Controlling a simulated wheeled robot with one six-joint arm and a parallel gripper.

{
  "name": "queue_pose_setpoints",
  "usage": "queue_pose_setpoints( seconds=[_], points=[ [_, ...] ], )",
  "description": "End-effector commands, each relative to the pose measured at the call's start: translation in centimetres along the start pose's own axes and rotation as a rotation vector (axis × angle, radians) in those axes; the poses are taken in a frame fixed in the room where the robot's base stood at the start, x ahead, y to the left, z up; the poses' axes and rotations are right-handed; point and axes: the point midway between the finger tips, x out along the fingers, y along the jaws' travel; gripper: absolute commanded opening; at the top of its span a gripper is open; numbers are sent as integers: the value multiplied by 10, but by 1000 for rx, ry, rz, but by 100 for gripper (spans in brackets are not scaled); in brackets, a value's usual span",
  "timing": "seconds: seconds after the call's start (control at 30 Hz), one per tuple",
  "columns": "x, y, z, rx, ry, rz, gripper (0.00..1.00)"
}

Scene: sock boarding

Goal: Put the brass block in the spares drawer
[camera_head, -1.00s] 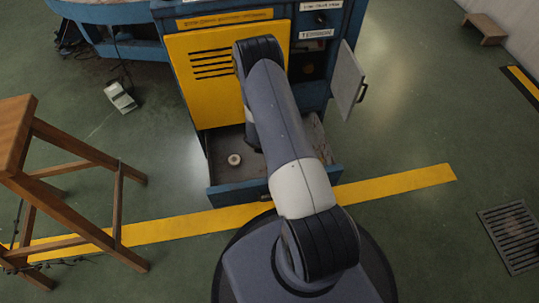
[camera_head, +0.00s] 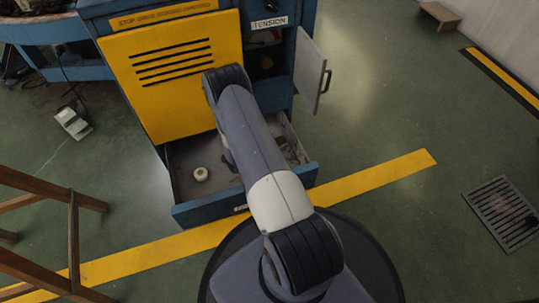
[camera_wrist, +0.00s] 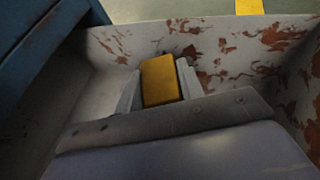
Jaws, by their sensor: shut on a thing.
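The brass block (camera_wrist: 161,80) is a yellow-gold rectangular piece in the wrist view. My gripper (camera_wrist: 160,85) is shut on it, with one pale finger on each side. Block and fingers are inside the open drawer's outline in the wrist view; whether the block touches the drawer floor I cannot tell. The drawer (camera_head: 200,214) is pulled out at the bottom of the blue and yellow machine, and its worn, rust-patched wall (camera_wrist: 240,40) shows in the wrist view. In the head view my arm reaches over the drawer and hides my gripper and the block.
A small round cream-coloured thing (camera_head: 201,174) lies in the drawer's left part. A grey door (camera_head: 310,72) stands open at the machine's right. A wooden stool (camera_head: 74,235) is at lower left. A floor grate (camera_head: 502,213) lies at right, with clear floor between.

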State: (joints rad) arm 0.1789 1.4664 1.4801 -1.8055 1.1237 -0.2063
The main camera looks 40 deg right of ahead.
Motion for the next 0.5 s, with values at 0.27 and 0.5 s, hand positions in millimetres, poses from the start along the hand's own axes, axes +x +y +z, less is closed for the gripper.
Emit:
queue_pose_setpoints(
  seconds=[0.27, 0.5],
  points=[
    [14, 0, -34, 0, -1, -1, 4],
    [21, 0, -50, 2, -2, 0, 4]
  ],
)
